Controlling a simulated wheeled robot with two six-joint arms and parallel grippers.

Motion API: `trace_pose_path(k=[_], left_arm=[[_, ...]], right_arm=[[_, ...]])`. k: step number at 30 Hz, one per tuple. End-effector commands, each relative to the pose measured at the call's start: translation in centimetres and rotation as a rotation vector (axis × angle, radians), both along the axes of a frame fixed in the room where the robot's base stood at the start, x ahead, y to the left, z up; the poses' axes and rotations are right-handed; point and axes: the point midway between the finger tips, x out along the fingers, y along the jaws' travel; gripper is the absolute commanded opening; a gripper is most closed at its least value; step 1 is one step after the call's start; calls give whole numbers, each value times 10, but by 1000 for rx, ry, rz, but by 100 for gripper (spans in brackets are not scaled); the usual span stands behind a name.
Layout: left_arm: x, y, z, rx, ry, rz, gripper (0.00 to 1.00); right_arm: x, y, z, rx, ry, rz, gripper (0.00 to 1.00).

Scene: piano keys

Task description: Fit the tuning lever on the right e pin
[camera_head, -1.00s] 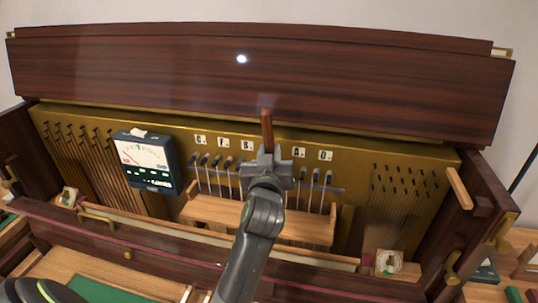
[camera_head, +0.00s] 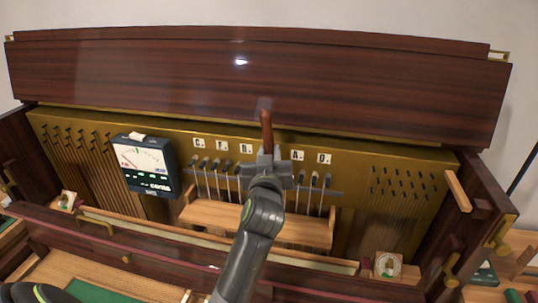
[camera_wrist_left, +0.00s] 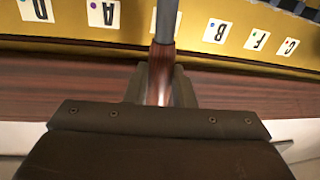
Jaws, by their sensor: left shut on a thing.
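My left gripper (camera_head: 267,160) is shut on the red-brown wooden handle of the tuning lever (camera_head: 266,131), in front of the pin row. In the left wrist view the lever's handle (camera_wrist_left: 161,72) sits between the fingers, and its grey shaft (camera_wrist_left: 167,20) runs toward the gold plate. The shaft's far end is out of that view. In the head view my gripper hides the middle pins and the label between B and A, so I cannot tell whether the lever touches a pin. The A label (camera_head: 297,156) shows just right of it. My right gripper is not in view.
A tuning meter (camera_head: 142,166) stands on the left of the gold plate (camera_head: 352,165). A wooden rail (camera_head: 213,213) lies below the pins. More pins (camera_head: 400,184) stand at the right. The dark wooden lid (camera_head: 350,85) rises behind.

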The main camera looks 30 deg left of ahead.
Motion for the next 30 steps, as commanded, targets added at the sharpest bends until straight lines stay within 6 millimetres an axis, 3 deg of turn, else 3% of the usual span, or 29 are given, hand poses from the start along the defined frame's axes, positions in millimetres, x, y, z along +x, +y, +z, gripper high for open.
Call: trace_pose_path(k=[28, 29, 30], left_arm=[[15, 3, 1, 1, -3, -2, 0], [15, 3, 1, 0, -3, -2, 24], [15, 3, 1, 0, -3, -1, 29]], right_arm=[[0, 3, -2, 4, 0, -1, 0], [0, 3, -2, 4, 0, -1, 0], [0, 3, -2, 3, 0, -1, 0]])
